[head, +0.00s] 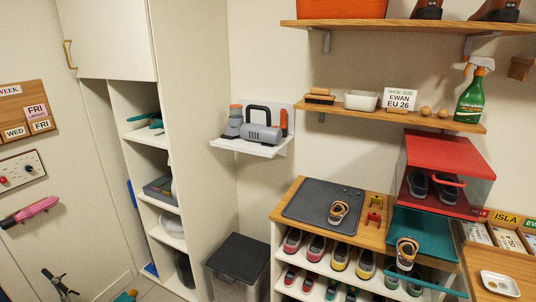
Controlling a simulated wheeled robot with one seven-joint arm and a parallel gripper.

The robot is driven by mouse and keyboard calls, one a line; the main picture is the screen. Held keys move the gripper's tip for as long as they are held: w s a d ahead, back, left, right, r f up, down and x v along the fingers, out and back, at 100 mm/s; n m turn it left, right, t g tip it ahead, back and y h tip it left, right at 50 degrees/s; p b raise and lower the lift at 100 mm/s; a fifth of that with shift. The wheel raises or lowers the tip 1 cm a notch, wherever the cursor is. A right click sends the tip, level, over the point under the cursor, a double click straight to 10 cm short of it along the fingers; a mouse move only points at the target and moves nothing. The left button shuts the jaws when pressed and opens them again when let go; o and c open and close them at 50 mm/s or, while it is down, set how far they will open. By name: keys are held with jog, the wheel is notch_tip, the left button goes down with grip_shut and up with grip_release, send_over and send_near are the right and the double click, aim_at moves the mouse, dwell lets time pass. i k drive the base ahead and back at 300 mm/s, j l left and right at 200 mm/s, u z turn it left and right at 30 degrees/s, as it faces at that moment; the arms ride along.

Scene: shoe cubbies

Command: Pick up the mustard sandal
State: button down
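A tan-orange sandal (339,212) with a dark inside lies on the dark grey mat (300,203) on top of the wooden-topped shoe cubby. A similar tan-orange sandal (407,251) sits on the teal box (425,227), to the right and nearer. Both are small in view, and I cannot tell which is the mustard one. My gripper is not in view.
The cubby (279,236) holds several pairs of shoes below. A red box (450,152) with dark shoes stands behind the teal box. Small red and yellow items (375,209) sit beside the mat. A wall shelf (390,117) overhangs the back. A dark bin (238,262) stands left.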

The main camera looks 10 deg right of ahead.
aim_at(408, 247)
jog(key=i+j, duration=0.35)
jog(key=i, duration=0.2)
jog(key=i+j+z, duration=0.1)
jog(key=i+j, duration=0.2)
jog(key=i, duration=0.25)
